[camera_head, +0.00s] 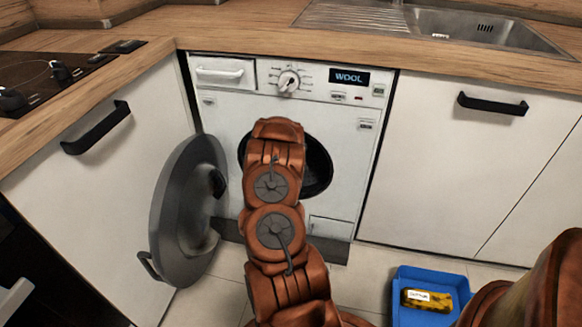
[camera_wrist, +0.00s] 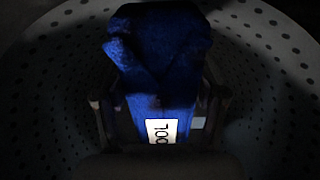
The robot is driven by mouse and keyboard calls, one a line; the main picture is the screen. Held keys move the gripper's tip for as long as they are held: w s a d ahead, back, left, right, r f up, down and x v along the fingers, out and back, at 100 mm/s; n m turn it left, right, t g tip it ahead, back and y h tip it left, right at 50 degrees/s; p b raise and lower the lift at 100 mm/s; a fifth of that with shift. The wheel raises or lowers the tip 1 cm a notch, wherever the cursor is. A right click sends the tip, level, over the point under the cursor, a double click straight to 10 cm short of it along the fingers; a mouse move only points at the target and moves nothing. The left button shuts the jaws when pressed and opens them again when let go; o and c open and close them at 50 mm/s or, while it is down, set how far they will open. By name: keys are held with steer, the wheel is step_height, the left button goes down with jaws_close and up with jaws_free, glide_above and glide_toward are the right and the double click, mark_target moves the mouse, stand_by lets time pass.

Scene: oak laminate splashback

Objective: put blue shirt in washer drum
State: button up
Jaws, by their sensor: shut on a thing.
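The washer (camera_head: 330,115) stands under the counter, and its round grey door (camera_head: 180,212) is swung open to the left. My orange arm reaches into the dark drum opening (camera_head: 318,168), so my gripper is hidden in the head view. In the wrist view the perforated drum wall (camera_wrist: 265,60) surrounds my gripper (camera_wrist: 158,108). The blue shirt (camera_wrist: 158,50) is between the fingers, with a white label (camera_wrist: 161,131) at its near end. My gripper is shut on the shirt inside the drum. The wrist view is dark, and I cannot tell whether the shirt touches the drum wall.
A blue tray (camera_head: 399,312) with a yellow and dark packet (camera_head: 427,300) lies on the floor at the lower right. A wooden counter (camera_head: 215,35) runs above, with a sink (camera_head: 480,28) at the right and a hob (camera_head: 45,75) at the left.

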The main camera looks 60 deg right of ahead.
steer(key=o, duration=1.3)
steer(key=shift+o, duration=0.2)
steer(key=shift+a+r, duration=0.1)
steer(key=shift+s+a+r, duration=0.2)
steer(key=shift+a+r, duration=0.2)
steer(key=v, duration=1)
steer(key=shift+s+a, duration=0.15)
steer(key=shift+a, duration=0.15)
